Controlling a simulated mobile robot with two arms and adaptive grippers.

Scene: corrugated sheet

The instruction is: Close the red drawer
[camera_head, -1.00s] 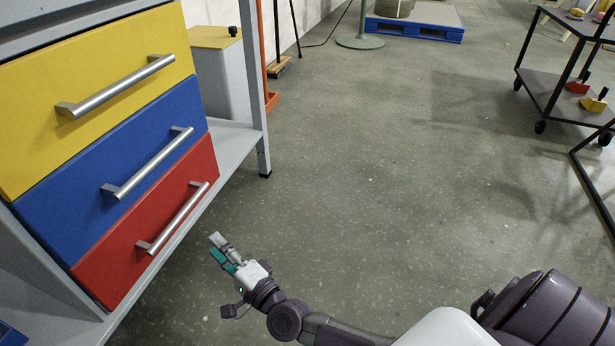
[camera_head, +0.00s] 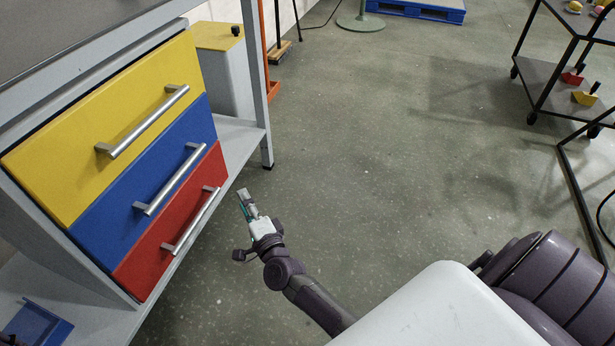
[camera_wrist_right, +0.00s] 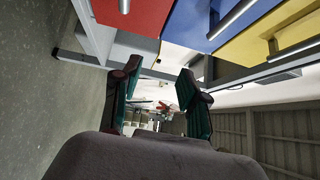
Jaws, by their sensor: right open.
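The red drawer (camera_head: 145,262) is the lowest of three stacked drawers at the left of the head view, with a silver bar handle (camera_head: 190,222). Its front looks roughly in line with the fronts above; I cannot tell how far it stands out. My right gripper (camera_head: 245,200) is to the right of the red front, near its far end, apart from the handle and holding nothing. In the right wrist view, its two fingers (camera_wrist_right: 158,88) are spread, and the red drawer (camera_wrist_right: 145,20) shows at the top. My left gripper is out of view.
The blue drawer (camera_head: 135,195) and yellow drawer (camera_head: 75,170) are above the red one, under a grey worktop (camera_head: 60,40). A grey shelf (camera_head: 236,150) runs below and beyond them. The floor (camera_head: 400,170) to the right is open, up to a black cart (camera_head: 560,85).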

